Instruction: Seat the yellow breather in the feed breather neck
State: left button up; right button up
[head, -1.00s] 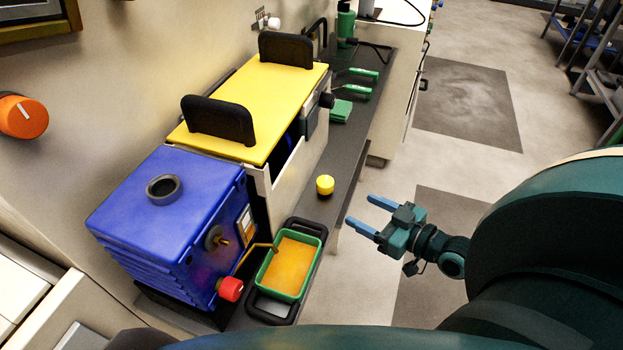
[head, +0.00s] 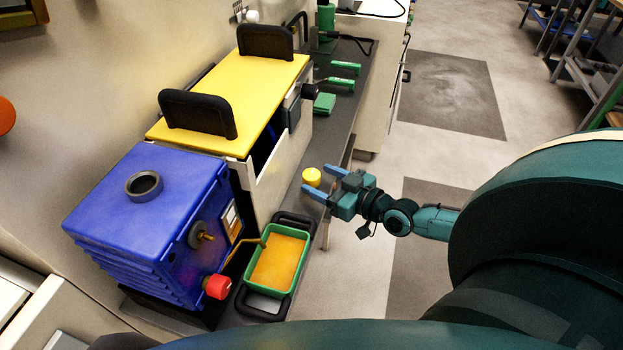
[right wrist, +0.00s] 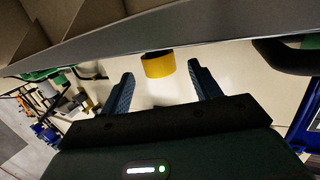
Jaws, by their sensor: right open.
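The yellow breather (head: 312,176) is a small round cap on the dark bench top, right of the yellow-lidded machine. My right gripper (head: 323,182) is open, and its blue fingers point left at the breather. In the right wrist view the breather (right wrist: 158,64) shows between and just beyond the two fingertips (right wrist: 160,78), apart from both. A dark round neck (head: 144,186) with an open top stands on the blue hopper (head: 120,222) at the left; I take it for the feed breather neck. My left gripper is not in view.
A green tray (head: 253,282) with orange contents sits in front of the blue hopper, near a red knob (head: 216,287). Green-handled tools (head: 343,82) lie farther back.

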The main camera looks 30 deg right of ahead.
jog(key=shift+x, duration=1.85)
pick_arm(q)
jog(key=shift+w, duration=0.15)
pick_arm(e)
jog(key=shift+f, duration=0.15)
jog(key=shift+c, duration=0.2)
jog(key=c, duration=1.1)
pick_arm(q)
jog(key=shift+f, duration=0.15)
pick_arm(e)
jog(key=shift+r, duration=0.7)
notch_tip(320, 180, up, 14)
jog(key=p, duration=0.6)
jog(key=shift+r, duration=0.1)
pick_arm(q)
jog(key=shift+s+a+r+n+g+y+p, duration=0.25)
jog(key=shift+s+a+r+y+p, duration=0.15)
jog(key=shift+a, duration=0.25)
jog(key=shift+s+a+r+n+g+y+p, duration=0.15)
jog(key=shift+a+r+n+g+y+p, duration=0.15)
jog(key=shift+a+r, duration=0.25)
pick_arm(e)
notch_tip(320, 180, up, 12)
send_over(319, 180)
jog(key=w, duration=0.2)
jog(key=shift+a+r, duration=0.25)
jog(key=shift+a, duration=0.15)
